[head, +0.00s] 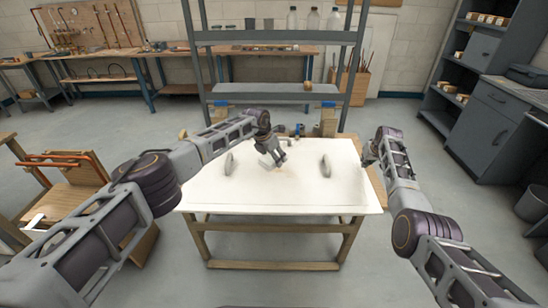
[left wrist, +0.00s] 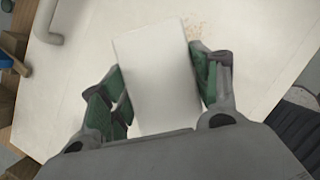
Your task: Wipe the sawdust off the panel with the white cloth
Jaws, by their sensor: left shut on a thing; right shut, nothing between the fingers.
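The white panel (head: 225,190) lies flat on a wooden-legged table in the head view. My left gripper (head: 279,157) is over the middle of the panel, shut on the white cloth (head: 265,162). In the left wrist view the cloth (left wrist: 152,70) is a flat white rectangle between the green finger pads. A faint patch of tan sawdust (left wrist: 198,28) shows on the panel just beyond the cloth. Whether the cloth touches the panel I cannot tell. My right gripper (head: 371,155) is shut and empty by the panel's right edge; its fingers are partly hidden.
Two grey handles stand on the panel, one left (head: 229,163) and one right (head: 326,165) of my left gripper. Small fittings (head: 300,130) sit behind the panel's back edge. A metal shelf rack (head: 275,38) rises behind. A wooden chair-like item (head: 75,190) stands left.

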